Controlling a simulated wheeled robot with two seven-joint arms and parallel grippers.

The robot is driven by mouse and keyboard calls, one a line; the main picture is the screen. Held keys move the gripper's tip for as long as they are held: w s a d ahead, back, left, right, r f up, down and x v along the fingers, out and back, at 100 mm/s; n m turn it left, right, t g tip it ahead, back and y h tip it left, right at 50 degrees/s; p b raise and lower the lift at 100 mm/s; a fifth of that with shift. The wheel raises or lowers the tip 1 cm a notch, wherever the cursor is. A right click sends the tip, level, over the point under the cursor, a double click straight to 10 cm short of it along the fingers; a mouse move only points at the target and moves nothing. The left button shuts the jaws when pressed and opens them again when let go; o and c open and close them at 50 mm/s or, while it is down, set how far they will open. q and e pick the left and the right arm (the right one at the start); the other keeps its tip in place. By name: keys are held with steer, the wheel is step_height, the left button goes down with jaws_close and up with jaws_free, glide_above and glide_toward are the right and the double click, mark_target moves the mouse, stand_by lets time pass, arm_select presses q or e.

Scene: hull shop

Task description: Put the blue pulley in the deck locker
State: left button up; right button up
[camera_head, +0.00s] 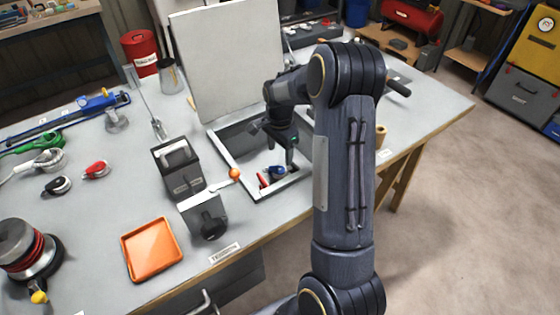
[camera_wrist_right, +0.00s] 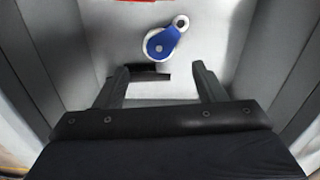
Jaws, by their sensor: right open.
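The deck locker (camera_head: 285,188) is an open box set in the bench, its pale lid (camera_head: 229,62) standing up behind. The blue pulley (camera_head: 277,171) lies inside it near the front. In the right wrist view the blue pulley (camera_wrist_right: 162,43), with its white rim and metal eye, lies flat on the locker floor. My right gripper (camera_head: 287,151) points down into the locker. Its two fingers (camera_wrist_right: 160,72) are open and empty, and the pulley lies apart from them, just beyond their tips. My left gripper is not in view.
A red item (camera_head: 262,181) lies in the locker beside the pulley. A dark box (camera_head: 180,172) and a lever with an orange knob (camera_head: 234,174) stand left of the locker. An orange tray (camera_head: 152,249) and red (camera_head: 96,170) and black (camera_head: 57,186) pulleys lie farther left.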

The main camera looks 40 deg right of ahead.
steer(key=s+a+r+n+t+y, duration=0.1)
steer(key=s+a+r+n, duration=0.15)
steer(key=r, duration=0.35)
steer(key=s+a+r+n+t, duration=0.1)
steer(key=s+a+r+n, duration=0.1)
steer(key=s+a+r, duration=0.3)
steer(key=s+a+r+n+t+y, duration=0.1)
steer(key=s+a+n, duration=0.5)
steer(key=s+a, duration=0.1)
steer(key=s+a+r+n+t+y, duration=0.1)
steer(key=s+a+r+n+t, duration=0.1)
steer(key=s+a+n, duration=0.4)
steer(key=s+a, duration=0.1)
steer(key=s, duration=0.2)
steer(key=shift+r+t+y, duration=0.3)
steer(key=shift+y, duration=0.1)
steer(key=shift+s+a, duration=0.1)
